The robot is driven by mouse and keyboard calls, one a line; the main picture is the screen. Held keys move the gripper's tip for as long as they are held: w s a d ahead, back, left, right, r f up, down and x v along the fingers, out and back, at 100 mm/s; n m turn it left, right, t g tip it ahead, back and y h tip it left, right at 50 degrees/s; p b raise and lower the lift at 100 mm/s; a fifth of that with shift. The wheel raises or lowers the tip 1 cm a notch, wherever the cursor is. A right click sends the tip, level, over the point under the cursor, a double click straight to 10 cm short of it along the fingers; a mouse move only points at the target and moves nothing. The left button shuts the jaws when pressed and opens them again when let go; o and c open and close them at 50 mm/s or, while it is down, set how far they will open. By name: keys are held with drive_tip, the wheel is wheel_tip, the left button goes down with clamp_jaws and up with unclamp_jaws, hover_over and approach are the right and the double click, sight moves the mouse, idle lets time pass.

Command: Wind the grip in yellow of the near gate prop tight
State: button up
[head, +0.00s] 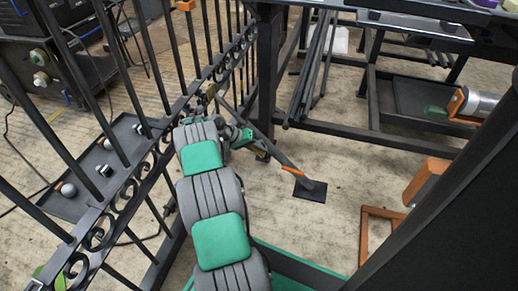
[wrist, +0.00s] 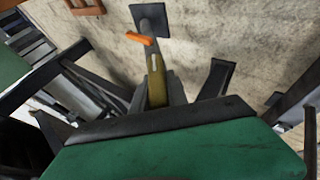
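The near gate prop is a dark slanted bar (head: 258,138). It runs from the gate (head: 180,105) down to a square foot plate (head: 310,191) on the floor, with an orange piece (head: 292,169) near its lower end. In the wrist view, the foot plate (wrist: 152,20) and orange piece (wrist: 141,39) lie beyond the yellow grip (wrist: 156,88). My gripper (wrist: 158,76) has its dark fingers spread, one on each side of the yellow grip, with gaps visible. The lower part of the grip is hidden behind my gripper's body. In the head view, my wrist hides most of my gripper.
The gate's upright bars and scrolls stand close on the left of my arm. A dark table frame (head: 268,75) stands behind the prop. An orange frame (head: 375,225) is on the floor at right. Bare floor (head: 340,160) lies around the foot plate.

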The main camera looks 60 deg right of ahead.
drive_tip(key=o, duration=0.4)
drive_tip(key=shift+r, duration=0.15)
drive_tip(key=r+p, duration=0.2)
drive_tip(key=r, duration=0.1)
drive_tip(key=r+p, duration=0.1)
drive_tip(key=shift+s+a+r, duration=0.15)
drive_tip(key=shift+a+r, duration=0.15)
drive_tip(key=shift+s+a+r+p, duration=1.1)
drive_tip(key=shift+a+r, duration=0.25)
drive_tip(key=shift+a, duration=0.65)
drive_tip(key=shift+s+a+r+p, duration=0.85)
drive_tip(key=shift+a+r+p, duration=0.4)
drive_tip(key=shift+a, duration=0.7)
drive_tip(key=shift+s+a+r+p, duration=1.05)
drive_tip(key=shift+a+r, duration=0.4)
drive_tip(key=shift+a, duration=0.55)
